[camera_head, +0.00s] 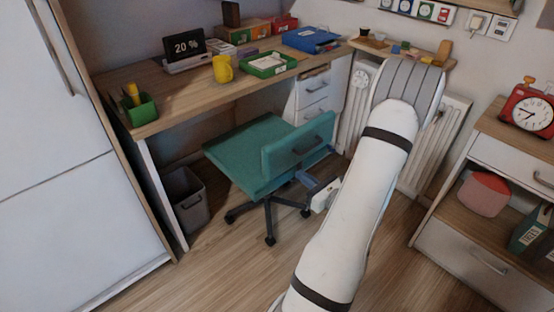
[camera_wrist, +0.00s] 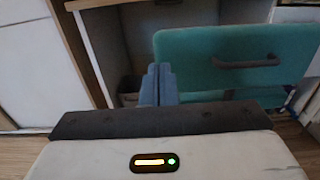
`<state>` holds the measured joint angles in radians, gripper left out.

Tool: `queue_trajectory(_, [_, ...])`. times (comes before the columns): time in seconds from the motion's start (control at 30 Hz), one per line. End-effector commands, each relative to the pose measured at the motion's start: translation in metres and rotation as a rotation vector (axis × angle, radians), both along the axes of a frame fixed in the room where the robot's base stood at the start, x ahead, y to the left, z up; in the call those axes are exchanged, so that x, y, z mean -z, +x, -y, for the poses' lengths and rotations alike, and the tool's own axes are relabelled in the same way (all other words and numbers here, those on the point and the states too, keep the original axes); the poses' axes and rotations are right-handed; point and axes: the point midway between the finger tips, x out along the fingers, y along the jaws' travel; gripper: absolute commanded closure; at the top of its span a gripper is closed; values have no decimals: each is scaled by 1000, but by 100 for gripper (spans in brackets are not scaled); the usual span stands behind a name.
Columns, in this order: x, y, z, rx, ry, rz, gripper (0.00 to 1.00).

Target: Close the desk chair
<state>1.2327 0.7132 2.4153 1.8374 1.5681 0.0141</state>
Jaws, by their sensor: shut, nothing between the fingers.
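The teal desk chair (camera_head: 247,158) stands in front of the wooden desk (camera_head: 190,88), its seat partly under the desk's front edge. Its backrest, on the right side, carries a dark handle (camera_head: 308,144). In the wrist view the backrest (camera_wrist: 215,72) and the handle (camera_wrist: 246,62) fill the upper right. My gripper (camera_wrist: 161,72) is shut and empty, with its fingers in front of the backrest's left edge; I cannot tell whether they touch it. In the head view my gripper (camera_head: 312,184) is low beside the backrest, partly hidden by my wrist.
A grey bin (camera_head: 186,200) stands under the desk at left. White drawers (camera_head: 318,95) are under its right end. A radiator (camera_head: 357,110) is behind my arm, and a shelf unit with a red clock (camera_head: 533,112) is at right. Wooden floor (camera_head: 230,275) in front is clear.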

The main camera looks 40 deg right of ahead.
Motion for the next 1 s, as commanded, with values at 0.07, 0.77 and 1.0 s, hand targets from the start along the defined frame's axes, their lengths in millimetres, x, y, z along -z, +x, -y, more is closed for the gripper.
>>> queue_trajectory(0.07, [1,16,-3,-7,-3,0,100])
queue_trajectory(0.77, [0,120,-11,-6,-2,0,100])
queue_trajectory(1.0, [-1,120,-11,-6,-2,-1,100])
